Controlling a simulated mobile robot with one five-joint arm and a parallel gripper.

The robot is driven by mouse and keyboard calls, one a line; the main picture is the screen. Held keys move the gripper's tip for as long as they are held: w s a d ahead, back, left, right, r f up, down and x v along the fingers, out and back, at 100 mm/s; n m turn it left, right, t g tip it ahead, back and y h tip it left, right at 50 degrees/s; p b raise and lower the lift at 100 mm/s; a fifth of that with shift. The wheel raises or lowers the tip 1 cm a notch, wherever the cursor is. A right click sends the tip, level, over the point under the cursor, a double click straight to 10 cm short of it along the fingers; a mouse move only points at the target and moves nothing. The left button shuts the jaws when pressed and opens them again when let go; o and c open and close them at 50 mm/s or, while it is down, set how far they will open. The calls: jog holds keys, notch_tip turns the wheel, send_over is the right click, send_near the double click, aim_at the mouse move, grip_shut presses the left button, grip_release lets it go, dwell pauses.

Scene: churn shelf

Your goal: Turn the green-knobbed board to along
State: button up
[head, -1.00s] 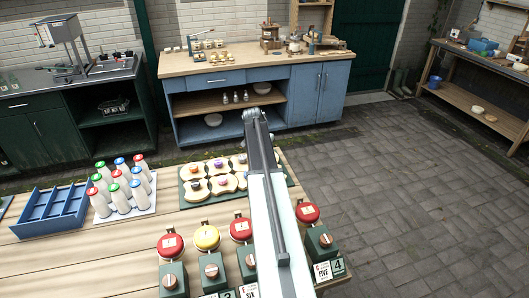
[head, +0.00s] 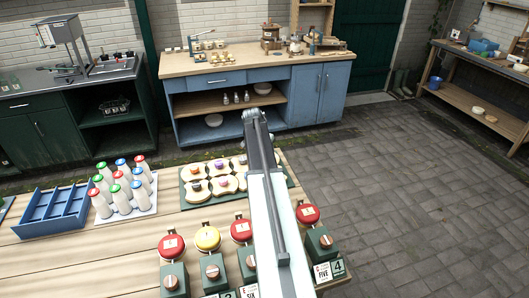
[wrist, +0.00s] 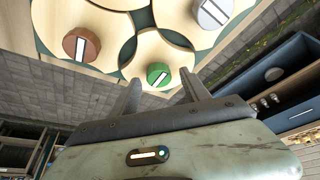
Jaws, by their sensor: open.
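The green knob (wrist: 158,76) with a slanted white stripe sits on a round-edged pale wooden board (wrist: 160,50) in the wrist view. My gripper (wrist: 161,81) is open, its two fingers apart on either side of the green knob. Whether the fingers touch it I cannot tell. In the head view my arm covers my gripper, and I cannot make out the green knob there. Several pale boards with coloured knobs (head: 222,184) lie on a dark green mat (head: 186,202) left of my arm.
A brown knob (wrist: 81,46) and a grey knob (wrist: 213,13) sit on neighbouring boards close by. White bottles (head: 122,190) and a blue crate (head: 55,210) stand to the left. Red- and yellow-topped green boxes (head: 212,272) line the table's front. The paved floor at right is clear.

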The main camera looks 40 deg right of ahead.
jog(key=p+v, duration=0.5)
jog(key=v, duration=0.2)
jog(key=shift+p, duration=0.35)
